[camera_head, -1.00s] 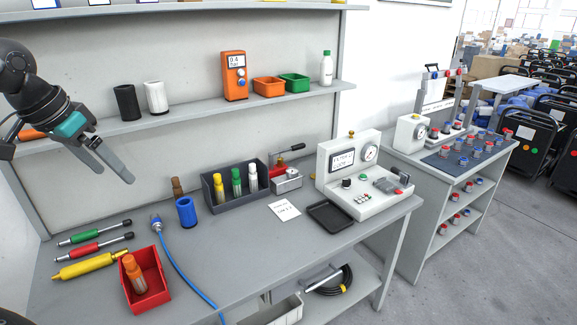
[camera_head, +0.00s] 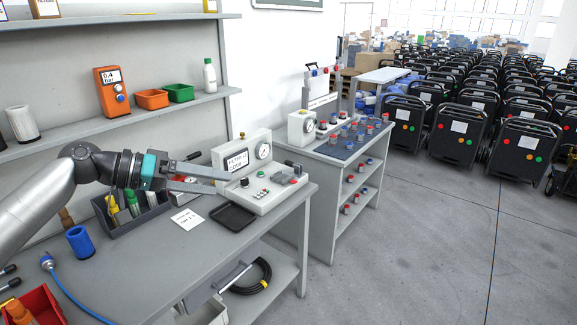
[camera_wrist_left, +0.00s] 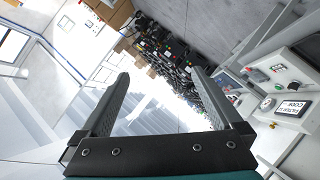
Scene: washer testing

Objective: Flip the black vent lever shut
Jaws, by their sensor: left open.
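My left gripper (camera_head: 222,181) is open and empty. Its two fingers point right, in front of the left part of the white test box (camera_head: 262,194) in the head view. A dark lever handle (camera_head: 193,156) sticks up just behind the fingers; its base is hidden by my gripper, and I cannot tell if it is the vent lever. The box has a gauge, a label and a black knob (camera_head: 244,182). The left wrist view shows the open fingers (camera_wrist_left: 165,100) with the box (camera_wrist_left: 290,105) at the right, outside them. My right gripper is not in view.
A black tray (camera_head: 232,216) lies in front of the box. A dark bin of bottles (camera_head: 128,214) stands below my arm. A blue cup (camera_head: 79,243) and a red bin (camera_head: 35,304) are at the left. A second bench (camera_head: 318,165) stands beyond, with open floor to its right.

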